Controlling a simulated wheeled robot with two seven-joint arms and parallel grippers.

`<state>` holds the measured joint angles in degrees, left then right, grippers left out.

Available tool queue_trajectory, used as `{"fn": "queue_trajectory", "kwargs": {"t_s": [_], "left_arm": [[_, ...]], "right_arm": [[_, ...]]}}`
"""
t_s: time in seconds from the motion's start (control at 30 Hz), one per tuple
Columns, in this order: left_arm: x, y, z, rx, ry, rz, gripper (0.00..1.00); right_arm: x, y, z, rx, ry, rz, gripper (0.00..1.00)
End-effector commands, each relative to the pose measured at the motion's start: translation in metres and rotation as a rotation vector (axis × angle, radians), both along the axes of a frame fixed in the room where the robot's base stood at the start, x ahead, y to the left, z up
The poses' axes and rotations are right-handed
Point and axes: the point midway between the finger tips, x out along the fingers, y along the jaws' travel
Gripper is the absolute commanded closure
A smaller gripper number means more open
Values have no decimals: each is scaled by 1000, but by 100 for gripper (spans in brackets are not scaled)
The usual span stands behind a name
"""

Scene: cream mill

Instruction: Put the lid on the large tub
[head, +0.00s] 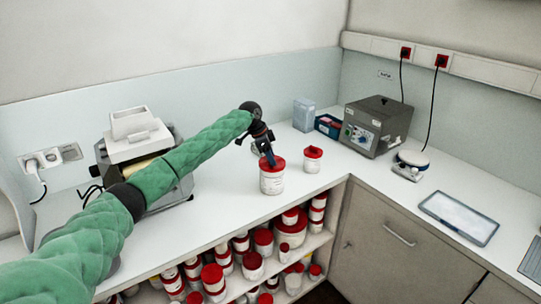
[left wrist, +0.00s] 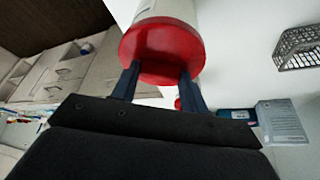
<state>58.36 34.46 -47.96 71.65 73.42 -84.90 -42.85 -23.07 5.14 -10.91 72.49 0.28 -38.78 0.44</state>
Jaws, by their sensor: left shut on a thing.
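The large tub (head: 272,184) is white with a label and stands upright on the white counter, near its front edge. The red lid (head: 280,164) is on top of it, with no clear gap visible between them. My left gripper (head: 270,160) reaches down from above and is shut on the lid. In the left wrist view the dark fingers (left wrist: 158,82) straddle part of the red lid (left wrist: 160,42), with the white tub wall (left wrist: 165,8) beyond it. Whether the lid is fully seated cannot be told. My right gripper is not in view.
A smaller white tub (head: 313,166) with a red top stands just right of the large tub. A grey machine (head: 376,127), a scale (head: 410,164) and a tray (head: 458,218) are further right. Several red-lidded tubs fill the shelves below (head: 262,240).

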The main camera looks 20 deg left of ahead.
Motion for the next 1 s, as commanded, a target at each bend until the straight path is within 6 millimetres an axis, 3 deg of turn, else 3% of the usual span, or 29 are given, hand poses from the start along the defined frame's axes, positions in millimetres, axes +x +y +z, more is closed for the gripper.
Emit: {"fn": "queue_trajectory", "kwargs": {"t_s": [0.97, 1.0], "left_arm": [[0, 0, -3, 0, 0, 0, 77], [0, 0, -3, 0, 0, 0, 50]], "right_arm": [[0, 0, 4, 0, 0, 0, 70], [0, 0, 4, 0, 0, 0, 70]]}}
